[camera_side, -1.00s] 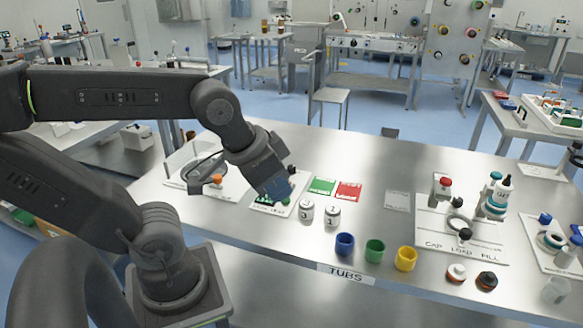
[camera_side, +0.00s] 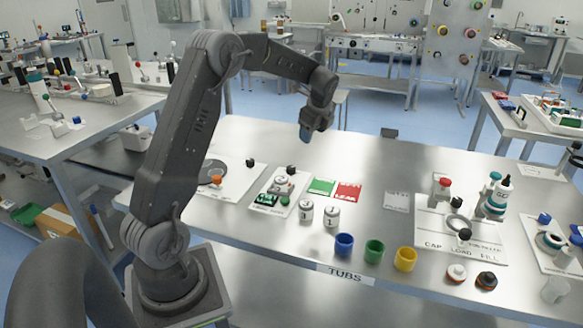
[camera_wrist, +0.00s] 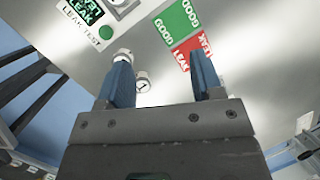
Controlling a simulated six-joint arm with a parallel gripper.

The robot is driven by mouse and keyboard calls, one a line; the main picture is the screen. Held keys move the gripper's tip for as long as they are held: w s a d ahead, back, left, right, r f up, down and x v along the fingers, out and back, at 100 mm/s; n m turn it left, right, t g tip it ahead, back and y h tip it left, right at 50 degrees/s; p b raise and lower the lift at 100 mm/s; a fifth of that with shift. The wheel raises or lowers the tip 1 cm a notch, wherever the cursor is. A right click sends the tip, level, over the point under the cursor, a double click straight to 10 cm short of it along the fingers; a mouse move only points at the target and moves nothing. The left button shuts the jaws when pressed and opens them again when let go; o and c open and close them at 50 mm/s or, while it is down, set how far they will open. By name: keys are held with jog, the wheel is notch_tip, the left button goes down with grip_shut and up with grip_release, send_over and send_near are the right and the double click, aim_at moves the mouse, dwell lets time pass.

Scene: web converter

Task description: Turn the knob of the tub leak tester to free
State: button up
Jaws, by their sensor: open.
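The tub leak tester (camera_side: 262,209) is a white plate with a green-lit display, a green button (camera_side: 285,201) and a round fitting (camera_side: 281,183). A small black part (camera_side: 291,170) at its back edge looks like the knob; its setting is too small to read. In the wrist view only the tester's display (camera_wrist: 82,10), green button (camera_wrist: 106,33) and part of a grey round piece show at the top; no knob can be made out. My gripper (camera_side: 306,136) is raised behind and right of the tester. Its blue fingers (camera_wrist: 160,72) are apart and empty.
Green GOOD (camera_side: 322,186) and red LEAK (camera_side: 349,191) pads lie right of the tester. Two white numbered tubs (camera_side: 307,210) (camera_side: 332,216) stand in front of them. Blue, green and yellow cups (camera_side: 375,250) stand near the front edge. A white plate (camera_side: 225,183) lies left.

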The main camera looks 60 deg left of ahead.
aim_at(291, 167)
jog(key=a+f+m, duration=0.1)
jog(key=a+f, duration=0.3)
jog(key=f, duration=0.2)
jog(key=a+f, duration=0.4)
jog(key=f, duration=0.3)
jog(key=a+f+m+g, duration=0.1)
jog(key=a+f, duration=0.4)
jog(key=f, duration=0.1)
jog(key=shift+s+f+m, duration=0.15)
jog(key=shift+s+m, duration=0.15)
jog(key=shift+s, duration=0.1)
jog(key=c, duration=0.9)
